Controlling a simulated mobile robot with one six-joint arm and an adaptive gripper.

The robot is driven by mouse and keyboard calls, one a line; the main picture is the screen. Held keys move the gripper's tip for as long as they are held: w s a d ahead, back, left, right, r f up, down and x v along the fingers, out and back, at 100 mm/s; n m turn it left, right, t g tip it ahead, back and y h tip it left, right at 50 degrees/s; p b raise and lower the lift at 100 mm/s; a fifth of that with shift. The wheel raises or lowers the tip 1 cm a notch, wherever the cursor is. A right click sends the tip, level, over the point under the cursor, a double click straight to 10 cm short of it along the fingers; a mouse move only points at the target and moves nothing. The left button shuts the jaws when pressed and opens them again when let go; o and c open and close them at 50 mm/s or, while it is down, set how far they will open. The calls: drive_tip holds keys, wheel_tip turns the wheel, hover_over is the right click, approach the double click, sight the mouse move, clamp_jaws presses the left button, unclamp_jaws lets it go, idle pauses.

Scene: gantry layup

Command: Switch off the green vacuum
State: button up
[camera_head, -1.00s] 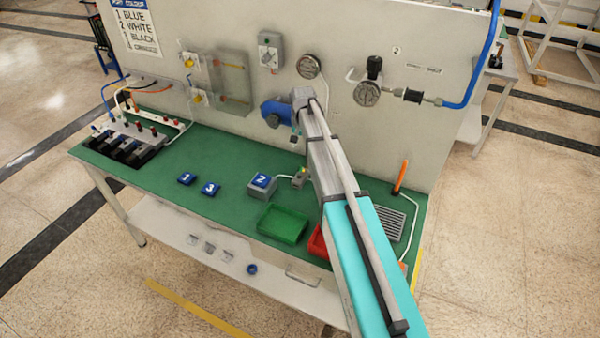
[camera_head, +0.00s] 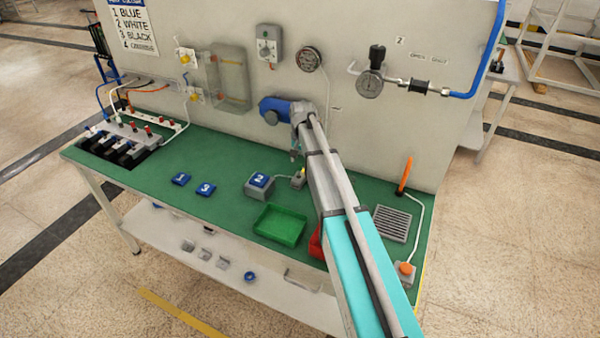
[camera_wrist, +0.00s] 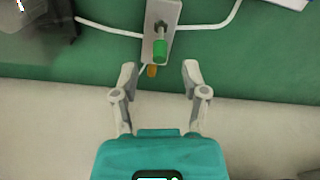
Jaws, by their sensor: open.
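A small grey switch box (camera_wrist: 161,38) lies on the green bench top in the wrist view, with cables on both sides. Its toggle lever has a green tip (camera_wrist: 160,49). A small amber part (camera_wrist: 152,71) shows at the box's lower end. My gripper (camera_wrist: 160,72) is open and empty, its fingers spread either side of that amber end, with the green tip just beyond the fingertips. Whether they touch the box cannot be told. In the head view my gripper (camera_head: 296,152) is above the bench near the panel, and the switch box (camera_head: 298,179) is below it.
A grey block with a blue 2 plate (camera_head: 259,182) stands left of the switch box. A green tray (camera_head: 281,225) and a partly hidden red tray (camera_head: 315,242) are in front.

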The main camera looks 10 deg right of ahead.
sight(300, 165)
drive_tip(key=shift+f+b, duration=1.95)
drive_tip(key=shift+f, duration=0.25)
clamp_jaws()
